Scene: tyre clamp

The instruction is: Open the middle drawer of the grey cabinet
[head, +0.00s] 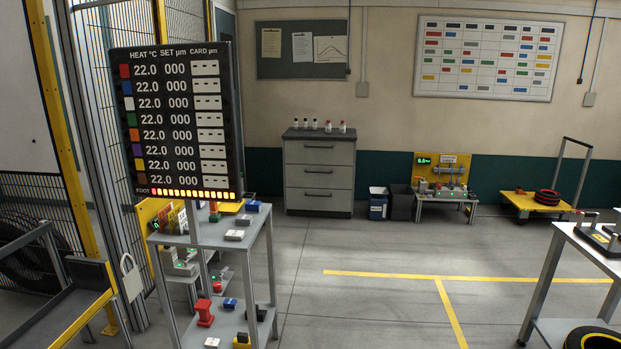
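The middle drawer (319,177) looks shut, flush with the drawers above and below. Several small bottles (328,126) stand on the cabinet top. Neither of my grippers is in view.
A shelf cart (240,245) with a display board (178,120) stands at the near left. Bins (378,204) and a yellow test stand (442,182) are right of the cabinet. A table (588,240) is at the right edge. The floor (350,245) before the cabinet is clear.

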